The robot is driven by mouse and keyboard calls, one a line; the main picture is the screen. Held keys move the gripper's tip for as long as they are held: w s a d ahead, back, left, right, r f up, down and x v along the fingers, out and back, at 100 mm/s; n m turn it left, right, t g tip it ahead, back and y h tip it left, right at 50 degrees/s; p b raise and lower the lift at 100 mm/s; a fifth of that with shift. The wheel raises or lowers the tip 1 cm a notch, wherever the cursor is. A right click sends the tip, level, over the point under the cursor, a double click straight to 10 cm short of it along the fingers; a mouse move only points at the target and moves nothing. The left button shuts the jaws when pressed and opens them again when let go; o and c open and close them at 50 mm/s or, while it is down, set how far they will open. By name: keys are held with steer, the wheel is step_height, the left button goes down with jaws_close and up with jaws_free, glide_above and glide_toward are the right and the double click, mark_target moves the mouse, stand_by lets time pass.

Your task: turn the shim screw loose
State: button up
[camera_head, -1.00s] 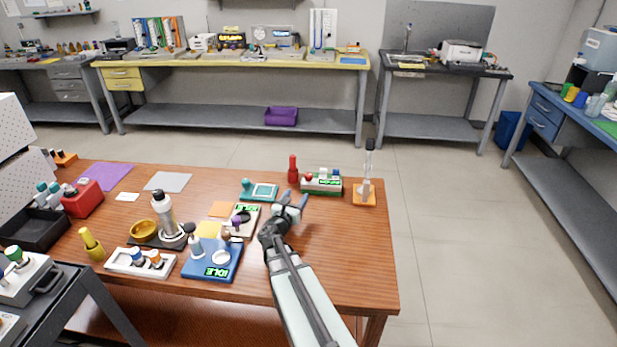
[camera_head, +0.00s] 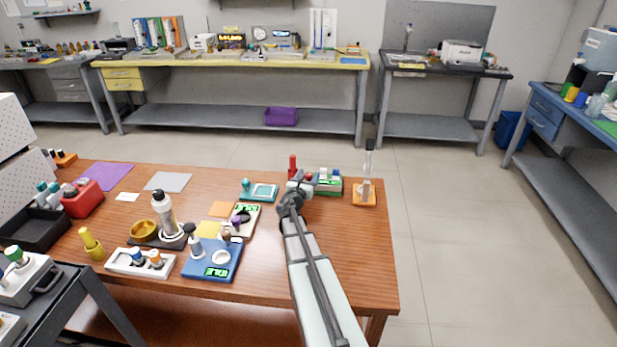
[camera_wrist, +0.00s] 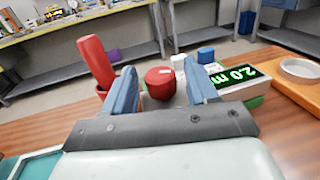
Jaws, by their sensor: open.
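A red round knob (camera_wrist: 160,83), which looks like the shim screw, sits at the left end of a white and green device with a lit display (camera_wrist: 233,74). In the head view the knob (camera_head: 309,177) and the device (camera_head: 329,187) are at the table's back right. My gripper (camera_wrist: 160,72) is open. In the wrist view the knob shows between its two blue fingers, with a gap on both sides. I cannot tell whether the fingertips are level with it. In the head view my gripper (camera_head: 300,182) is just in front of the knob and hides part of the device.
A tall red object (camera_wrist: 95,62) stands close to the left finger. White and blue buttons (camera_wrist: 206,55) sit on the device, right of the knob. An orange stand (camera_head: 364,197) is to the right and a teal tray (camera_head: 260,192) to the left. The table's right front is clear.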

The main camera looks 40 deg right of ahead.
steer(key=shift+w+d, duration=0.15)
steer(key=shift+d, duration=0.1)
steer(key=c, duration=0.9)
